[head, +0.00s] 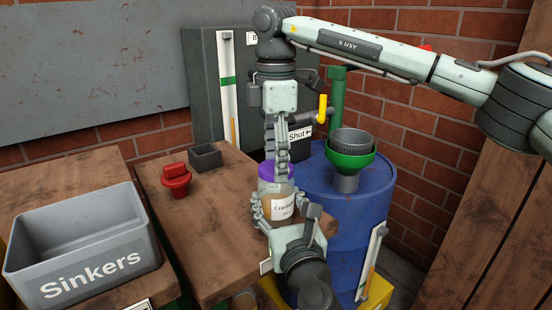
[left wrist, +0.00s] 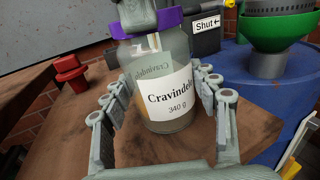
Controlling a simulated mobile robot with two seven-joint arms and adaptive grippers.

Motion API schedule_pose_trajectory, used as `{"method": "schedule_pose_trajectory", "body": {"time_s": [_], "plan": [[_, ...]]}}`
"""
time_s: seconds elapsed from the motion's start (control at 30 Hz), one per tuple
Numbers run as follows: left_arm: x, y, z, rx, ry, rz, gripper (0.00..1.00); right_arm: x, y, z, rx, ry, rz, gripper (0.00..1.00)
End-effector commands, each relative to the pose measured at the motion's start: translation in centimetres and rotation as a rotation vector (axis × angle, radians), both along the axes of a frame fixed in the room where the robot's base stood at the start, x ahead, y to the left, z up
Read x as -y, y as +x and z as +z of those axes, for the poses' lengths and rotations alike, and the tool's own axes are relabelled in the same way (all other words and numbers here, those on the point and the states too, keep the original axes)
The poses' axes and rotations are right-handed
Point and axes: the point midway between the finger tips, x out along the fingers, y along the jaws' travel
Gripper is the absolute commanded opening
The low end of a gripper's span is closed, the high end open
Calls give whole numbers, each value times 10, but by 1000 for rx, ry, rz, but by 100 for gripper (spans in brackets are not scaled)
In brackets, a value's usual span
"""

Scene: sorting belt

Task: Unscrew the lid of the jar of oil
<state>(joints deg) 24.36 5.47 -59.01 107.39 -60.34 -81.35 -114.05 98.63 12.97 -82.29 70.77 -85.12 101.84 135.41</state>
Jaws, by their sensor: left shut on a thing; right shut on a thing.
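A clear glass jar (head: 275,188) with a purple lid (head: 265,171) stands upright near the right edge of the wooden table. Its white label begins "Cravinde" and reads 340 g in the left wrist view (left wrist: 170,98); the rest is cut by the curve. My left gripper (head: 282,207) is shut around the jar's body from the near side, one finger on each side. My right gripper (head: 277,168) comes down from above and is shut on the lid, hiding part of it. The lid sits on the jar's mouth; its thread is hidden.
A red knobbed part (head: 177,181) and a small dark open box (head: 205,157) stand on the table (head: 215,225). A grey "Sinkers" bin (head: 95,276) is at left. A blue drum (head: 345,205) with a green funnel (head: 349,160) stands close right.

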Motion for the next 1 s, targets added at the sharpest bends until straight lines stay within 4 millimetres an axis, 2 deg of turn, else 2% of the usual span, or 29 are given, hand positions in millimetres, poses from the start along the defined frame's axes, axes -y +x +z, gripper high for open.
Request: {"method": "schedule_pose_trajectory", "body": {"time_s": [0.13,0.27,1.0], "plan": [[0,0,0,0,0,0,0,0,0,0,0,0,75,21],[0,0,0,0,0,0,0,0,0,0,0,0,332,20],[0,0,0,1,0,0,0,0,0,1,0,-1,2284,20]]}}
